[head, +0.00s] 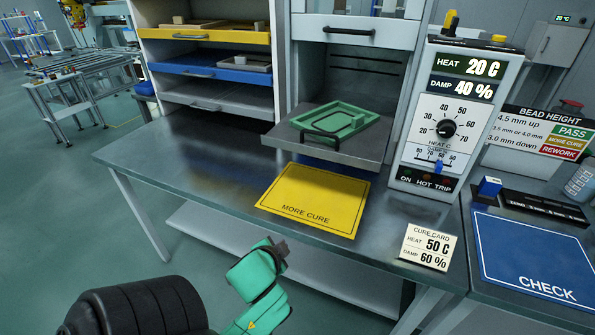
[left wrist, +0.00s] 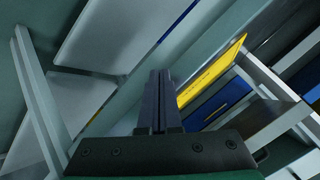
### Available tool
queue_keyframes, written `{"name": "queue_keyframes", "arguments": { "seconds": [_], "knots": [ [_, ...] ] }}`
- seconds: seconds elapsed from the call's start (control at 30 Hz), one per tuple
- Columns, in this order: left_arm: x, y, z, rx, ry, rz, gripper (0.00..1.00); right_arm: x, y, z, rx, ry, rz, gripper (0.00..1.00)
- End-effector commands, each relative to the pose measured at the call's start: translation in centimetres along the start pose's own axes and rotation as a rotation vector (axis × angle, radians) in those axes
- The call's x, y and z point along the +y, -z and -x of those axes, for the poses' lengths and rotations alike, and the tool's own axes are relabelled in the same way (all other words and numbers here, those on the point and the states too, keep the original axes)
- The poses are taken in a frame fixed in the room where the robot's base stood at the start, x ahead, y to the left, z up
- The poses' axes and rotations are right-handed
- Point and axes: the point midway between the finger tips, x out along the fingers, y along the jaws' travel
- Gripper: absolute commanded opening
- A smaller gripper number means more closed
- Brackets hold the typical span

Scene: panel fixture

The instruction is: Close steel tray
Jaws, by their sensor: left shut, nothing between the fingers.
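A grey steel tray (head: 230,99) with a dark bar handle is the lowest in the left rack, pulled out and looking empty. Another grey metal tray (head: 292,139) with a front handle sticks out of the open middle chamber and carries a green frame-shaped part (head: 338,121). My left gripper (head: 277,252) is in front of the bench's front edge, low and apart from both trays. Its fingers also show in the left wrist view (left wrist: 159,100), pressed together and empty. My right gripper is in neither view.
Yellow (head: 215,35) and blue (head: 205,69) trays sit above the steel one. A yellow MORE CURE mat (head: 315,197) lies on the bench (head: 190,160). A control box (head: 450,110) stands right of the chamber, with a cure card (head: 428,246) in front. The bench's left part is clear.

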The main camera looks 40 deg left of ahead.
Motion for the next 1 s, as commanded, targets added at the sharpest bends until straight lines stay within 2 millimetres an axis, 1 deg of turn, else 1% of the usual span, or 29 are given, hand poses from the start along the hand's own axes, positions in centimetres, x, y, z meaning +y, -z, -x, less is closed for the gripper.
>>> {"name": "queue_keyframes", "arguments": {
  "seconds": [0.03,0.07,0.1,0.17,0.2,0.3,0.33,0.4,0.47,0.6,0.67,1.0],
  "knots": [
    [-2.8,0.8,0.8,0.062,0.103,-0.079,0.00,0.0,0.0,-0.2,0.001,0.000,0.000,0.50],
    [-4.5,1.6,1.5,0.104,0.170,-0.139,0.00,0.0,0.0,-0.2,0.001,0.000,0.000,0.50],
    [-6.6,2.8,2.8,0.162,0.258,-0.228,0.00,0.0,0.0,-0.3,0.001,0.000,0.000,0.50],
    [-8.9,4.8,5.0,0.243,0.378,-0.374,0.00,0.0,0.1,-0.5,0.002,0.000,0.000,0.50],
    [-10.0,6.2,6.4,0.290,0.448,-0.474,0.00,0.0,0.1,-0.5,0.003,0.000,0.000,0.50],
    [-11.0,8.8,9.3,0.377,0.567,-0.683,0.00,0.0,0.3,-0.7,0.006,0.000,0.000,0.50],
    [-11.0,9.3,9.8,0.393,0.588,-0.725,0.00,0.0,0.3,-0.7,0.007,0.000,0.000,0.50],
    [-11.0,10.0,10.3,0.414,0.612,-0.777,0.00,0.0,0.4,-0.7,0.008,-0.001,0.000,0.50],
    [-11.2,10.4,10.1,0.419,0.616,-0.782,0.00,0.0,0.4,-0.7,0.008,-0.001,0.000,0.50],
    [-12.0,11.7,8.5,0.421,0.616,-0.783,0.00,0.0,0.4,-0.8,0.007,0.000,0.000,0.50],
    [-12.7,12.6,7.7,0.419,0.616,-0.780,0.00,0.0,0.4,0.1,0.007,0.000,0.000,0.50],
    [-15.2,16.4,2.0,0.414,0.613,-0.775,0.00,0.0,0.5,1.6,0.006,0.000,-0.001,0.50]
  ]
}}
